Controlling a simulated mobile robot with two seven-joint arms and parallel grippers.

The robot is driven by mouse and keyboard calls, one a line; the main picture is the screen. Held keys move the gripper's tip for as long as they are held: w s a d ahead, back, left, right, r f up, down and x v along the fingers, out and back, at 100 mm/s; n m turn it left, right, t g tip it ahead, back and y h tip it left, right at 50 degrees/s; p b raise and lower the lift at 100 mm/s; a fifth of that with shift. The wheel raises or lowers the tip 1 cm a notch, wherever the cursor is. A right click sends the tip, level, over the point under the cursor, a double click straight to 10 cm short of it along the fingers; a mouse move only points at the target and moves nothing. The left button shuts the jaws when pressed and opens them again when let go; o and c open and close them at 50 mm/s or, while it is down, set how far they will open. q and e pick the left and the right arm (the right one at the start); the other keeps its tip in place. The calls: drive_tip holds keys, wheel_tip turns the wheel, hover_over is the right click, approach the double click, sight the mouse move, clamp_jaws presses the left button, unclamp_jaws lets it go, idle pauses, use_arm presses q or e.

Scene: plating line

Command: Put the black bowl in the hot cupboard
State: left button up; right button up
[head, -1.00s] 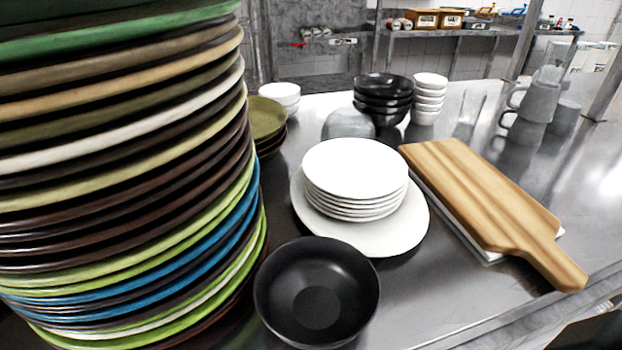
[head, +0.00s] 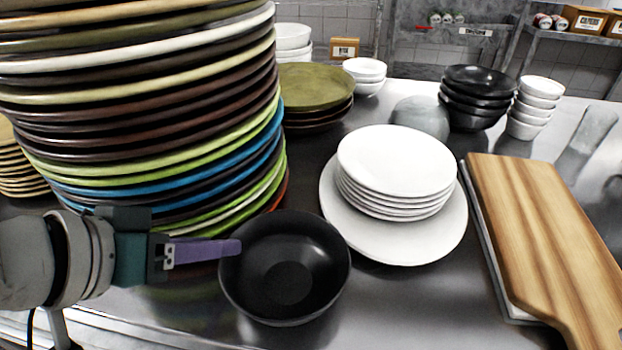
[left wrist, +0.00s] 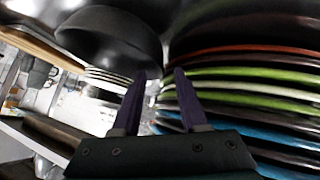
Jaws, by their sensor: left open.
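The black bowl (head: 285,268) sits upright on the metal counter, in front of the white plates and beside the tall plate stack. My left gripper (head: 232,248) reaches in from the left, its purple fingertips at the bowl's left rim in the head view. Whether they touch the rim cannot be told. In the left wrist view the bowl (left wrist: 110,38) is at the upper left, past the two parted fingers (left wrist: 160,78). The gripper is open with nothing seen between its fingers. My right gripper is not in view. I see no hot cupboard.
A tall stack of coloured plates (head: 150,130) stands close behind the left gripper. White plates (head: 395,165), a wooden board (head: 545,235) and stacked black bowls (head: 475,95) stand behind and to the right. Bare counter (head: 410,310) shows right of the bowl.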

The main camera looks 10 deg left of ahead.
use_arm(q)
drive_tip(key=x, duration=0.2)
drive_tip(key=b+x, duration=0.1)
drive_tip(key=x, duration=0.1)
drive_tip(key=shift+d+f, duration=0.15)
drive_tip(key=shift+f, duration=0.3)
clamp_jaws()
idle(1.0)
